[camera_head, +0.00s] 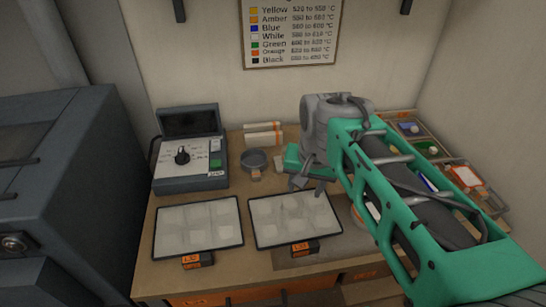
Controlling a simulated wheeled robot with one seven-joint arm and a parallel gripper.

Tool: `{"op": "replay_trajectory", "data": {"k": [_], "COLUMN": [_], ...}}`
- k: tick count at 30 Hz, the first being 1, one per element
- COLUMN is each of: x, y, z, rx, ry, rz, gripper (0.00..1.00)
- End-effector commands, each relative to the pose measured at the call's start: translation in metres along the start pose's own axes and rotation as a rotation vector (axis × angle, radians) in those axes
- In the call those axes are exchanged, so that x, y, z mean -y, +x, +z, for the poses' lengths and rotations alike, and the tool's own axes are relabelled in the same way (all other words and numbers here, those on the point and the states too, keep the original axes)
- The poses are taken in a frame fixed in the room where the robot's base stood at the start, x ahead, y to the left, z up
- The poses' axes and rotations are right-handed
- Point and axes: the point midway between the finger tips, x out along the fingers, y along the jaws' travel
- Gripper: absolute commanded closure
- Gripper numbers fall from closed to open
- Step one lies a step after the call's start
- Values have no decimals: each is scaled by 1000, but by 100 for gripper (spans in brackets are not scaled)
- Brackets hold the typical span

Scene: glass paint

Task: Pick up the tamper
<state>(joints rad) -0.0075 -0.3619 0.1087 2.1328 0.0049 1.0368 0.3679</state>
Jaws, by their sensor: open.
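A round dark grey piece (254,160) with a small tan block at its front stands on the wooden table, left of my gripper. It may be the tamper, but it is too small to tell for sure. My gripper (309,186) is open, with its dark fingers pointing down just right of the round piece and behind the right-hand glass tray. It looks apart from the round piece. My grey wrist and green arm cover much of the table's right side, so things under them are hidden.
Two trays with pale panes, left (198,226) and right (294,219), lie in front. A control box (189,160) stands at back left. White rolls (263,134) lie behind. Sorted compartments (462,172) are at right, partly behind my arm. A dark furnace-like cabinet (75,180) stands left.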

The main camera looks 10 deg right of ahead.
Motion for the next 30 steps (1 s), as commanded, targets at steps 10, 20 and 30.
{"op": "replay_trajectory", "data": {"k": [10,20,30], "x": [75,83,69], "y": [28,67,118], "z": [-165,-190,-179], "rx": [131,140,139], "ry": [925,1203,1203], "rz": [140,203,201], "gripper": [53,53,53]}}
